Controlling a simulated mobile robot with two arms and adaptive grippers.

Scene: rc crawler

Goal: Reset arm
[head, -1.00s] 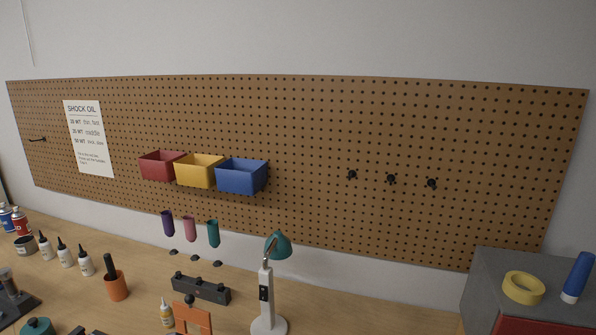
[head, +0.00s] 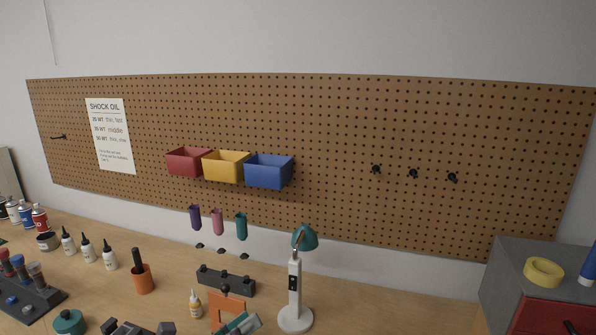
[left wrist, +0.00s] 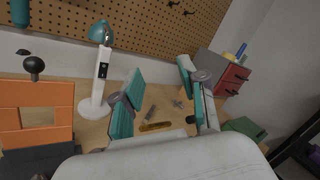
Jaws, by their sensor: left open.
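My left gripper (head: 240,323) shows only in part at the bottom edge of the head view, as teal finger pieces beside the orange stand (head: 226,305). In the left wrist view its two teal fingers (left wrist: 162,78) are spread wide apart with nothing between them. Beyond them are the wooden bench top and a few small items, including a yellowish bar (left wrist: 155,127). My right gripper is in neither view.
A white lamp with a teal shade (head: 295,290) stands close by the left gripper. A grey cabinet (head: 510,265) stands at the right with a yellow tape roll (head: 543,272) on it. Bottles and a tool rack (head: 25,303) are at the left. The bench between lamp and cabinet looks clear.

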